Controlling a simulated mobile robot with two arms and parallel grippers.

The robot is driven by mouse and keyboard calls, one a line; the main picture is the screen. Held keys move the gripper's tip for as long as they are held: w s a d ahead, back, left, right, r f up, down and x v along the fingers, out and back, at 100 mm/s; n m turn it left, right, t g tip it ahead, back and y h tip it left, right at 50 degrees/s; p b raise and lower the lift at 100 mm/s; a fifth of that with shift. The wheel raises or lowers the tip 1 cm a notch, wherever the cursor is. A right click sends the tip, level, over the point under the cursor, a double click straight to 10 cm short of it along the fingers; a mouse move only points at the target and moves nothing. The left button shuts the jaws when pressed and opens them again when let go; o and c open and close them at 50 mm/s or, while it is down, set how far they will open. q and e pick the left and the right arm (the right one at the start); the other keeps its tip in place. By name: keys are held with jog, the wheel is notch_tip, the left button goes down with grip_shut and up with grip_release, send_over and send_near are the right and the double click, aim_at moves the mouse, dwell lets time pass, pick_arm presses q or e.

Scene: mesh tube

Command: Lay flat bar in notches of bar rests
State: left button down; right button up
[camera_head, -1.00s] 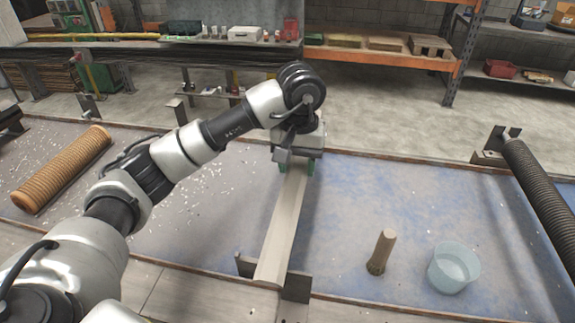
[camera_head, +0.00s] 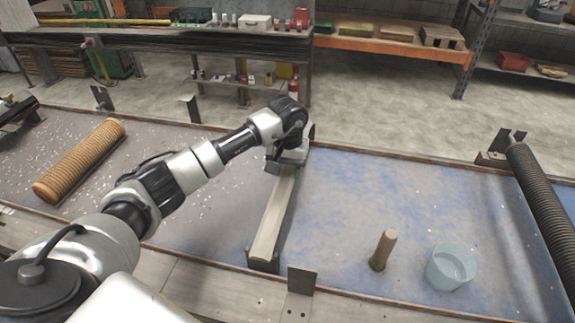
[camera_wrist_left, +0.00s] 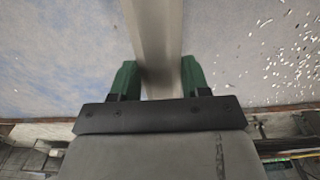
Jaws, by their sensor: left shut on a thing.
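The flat bar (camera_head: 273,222) is a long pale strip running from my left gripper toward the near edge of the bench. My left gripper (camera_head: 287,165) is shut on its far part. In the left wrist view the bar (camera_wrist_left: 156,40) passes between the green fingers (camera_wrist_left: 160,80). A far rest upright (camera_head: 311,131) shows behind the gripper, mostly hidden. My right gripper is not in view.
A brown stub (camera_head: 383,250) and a light-blue tub (camera_head: 451,267) stand right of the bar. A ribbed tan tube (camera_head: 82,160) lies at left; a dark ribbed tube (camera_head: 545,215) lies at right. The blue-grey surface between bar and dark tube is mostly clear.

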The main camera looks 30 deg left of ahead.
aim_at(288, 172)
pick_arm(q)
jog(key=shift+f, duration=0.1)
jog(key=c, duration=0.5)
grip_release()
jog(key=shift+r, duration=0.25)
notch_tip(288, 172, up, 12)
jog(key=b, duration=0.3)
jog(key=shift+f+b, duration=0.1)
jog(key=shift+b, duration=0.3)
